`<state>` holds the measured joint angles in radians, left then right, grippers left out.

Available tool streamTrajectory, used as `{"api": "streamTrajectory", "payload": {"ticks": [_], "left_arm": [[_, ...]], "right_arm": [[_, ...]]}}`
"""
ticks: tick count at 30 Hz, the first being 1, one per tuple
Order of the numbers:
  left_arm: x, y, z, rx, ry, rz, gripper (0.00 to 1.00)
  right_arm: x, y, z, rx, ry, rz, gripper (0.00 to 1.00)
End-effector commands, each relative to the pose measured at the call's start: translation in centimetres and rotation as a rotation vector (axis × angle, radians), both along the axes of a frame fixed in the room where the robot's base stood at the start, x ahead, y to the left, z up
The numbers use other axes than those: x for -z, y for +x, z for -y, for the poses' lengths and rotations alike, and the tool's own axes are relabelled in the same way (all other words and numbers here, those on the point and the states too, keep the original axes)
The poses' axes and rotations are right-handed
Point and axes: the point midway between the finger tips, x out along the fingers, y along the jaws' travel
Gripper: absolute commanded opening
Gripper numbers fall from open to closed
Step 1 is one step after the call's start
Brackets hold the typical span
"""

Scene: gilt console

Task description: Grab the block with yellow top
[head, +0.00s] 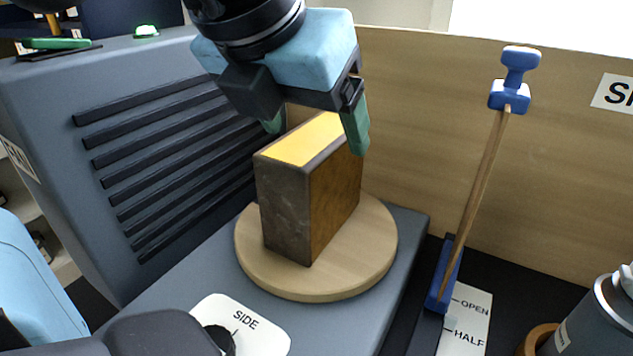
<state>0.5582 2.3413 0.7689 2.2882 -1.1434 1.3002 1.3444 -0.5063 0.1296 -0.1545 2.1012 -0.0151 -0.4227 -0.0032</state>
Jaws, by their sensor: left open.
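The block with the yellow top (303,144) stands upright on a round wooden disc (370,257). Its near face is dark grey and its right face is brown wood. My left gripper (318,134) is above the block with its fingers pointing down. The fingers are open, with one green fingertip at the far left side of the yellow top and the other at its right side. The far part of the top is hidden behind the gripper. I cannot tell whether the fingers touch the block. My right gripper is not in view.
A grey slatted panel (60,130) stands close on the left and a tan wall (430,130) behind. A wooden lever with a blue handle (516,75) leans at the right, beside a label reading OPEN and HALF (468,318). A SIDE plate (245,322) lies in front.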

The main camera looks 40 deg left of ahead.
Motion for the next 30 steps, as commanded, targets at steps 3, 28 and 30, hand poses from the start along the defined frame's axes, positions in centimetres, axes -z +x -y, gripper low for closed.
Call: {"api": "streamTrajectory", "payload": {"ticks": [3,28,30], "left_arm": [[1.0,0.6,-0.2,0.0,-0.001,-0.004,0.8],[4.2,2.7,-0.8,0.001,-0.002,0.0,0.49],[4.2,2.7,-0.8,0.001,-0.001,0.001,0.39]], "right_arm": [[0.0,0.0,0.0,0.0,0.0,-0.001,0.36],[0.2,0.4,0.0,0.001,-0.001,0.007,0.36],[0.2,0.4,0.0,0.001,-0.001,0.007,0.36]]}}
